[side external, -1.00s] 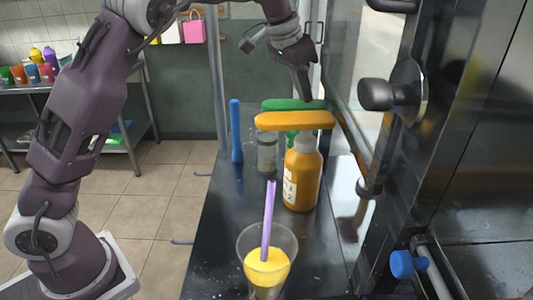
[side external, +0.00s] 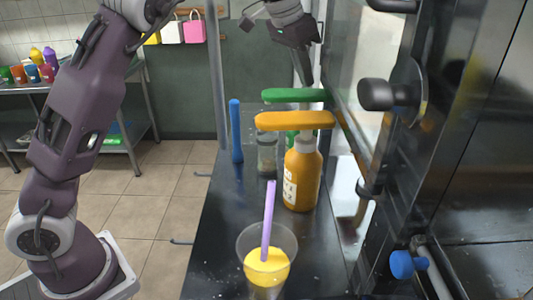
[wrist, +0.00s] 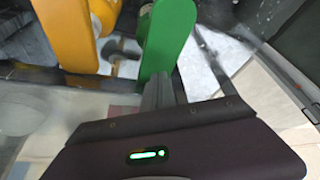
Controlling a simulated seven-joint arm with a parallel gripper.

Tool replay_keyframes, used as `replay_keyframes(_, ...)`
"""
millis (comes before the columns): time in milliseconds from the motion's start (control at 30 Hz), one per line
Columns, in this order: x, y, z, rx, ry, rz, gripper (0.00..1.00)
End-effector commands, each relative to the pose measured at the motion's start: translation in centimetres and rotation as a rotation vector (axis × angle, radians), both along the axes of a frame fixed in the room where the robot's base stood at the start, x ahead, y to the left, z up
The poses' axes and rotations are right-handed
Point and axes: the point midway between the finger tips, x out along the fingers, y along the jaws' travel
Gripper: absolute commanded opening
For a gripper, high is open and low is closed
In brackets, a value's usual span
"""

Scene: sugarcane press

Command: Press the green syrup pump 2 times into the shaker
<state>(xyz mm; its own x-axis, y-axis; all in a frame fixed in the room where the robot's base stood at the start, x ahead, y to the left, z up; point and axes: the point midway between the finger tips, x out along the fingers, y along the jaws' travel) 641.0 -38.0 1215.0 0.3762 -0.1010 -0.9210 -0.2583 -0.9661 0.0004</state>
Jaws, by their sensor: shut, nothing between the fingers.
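The green syrup pump has a long flat green head (side external: 293,95) above the dark counter; its bottle is mostly hidden behind the orange bottle. My gripper (side external: 306,82) is shut and empty, pointing down at the right part of the green head. In the wrist view, its fingertips (wrist: 158,88) overlap the near end of the green head (wrist: 165,38); I cannot tell whether they touch. A clear container (side external: 267,155), apparently the shaker, stands upright below the left end of the green head.
An orange pump bottle (side external: 302,178) with an orange head (side external: 295,121) stands in front of the green pump. A clear cup (side external: 266,262) with yellow contents and a purple straw is nearer. A blue stick (side external: 236,130) stands left. A dark machine (side external: 470,130) bounds the right.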

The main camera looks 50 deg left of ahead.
Motion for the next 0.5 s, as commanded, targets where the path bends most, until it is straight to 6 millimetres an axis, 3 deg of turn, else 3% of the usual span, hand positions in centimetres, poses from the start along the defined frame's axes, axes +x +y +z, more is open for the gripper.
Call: replay_keyframes(500, 0.0, 0.0, -1.0, -0.002, -0.001, 0.001, 0.0)
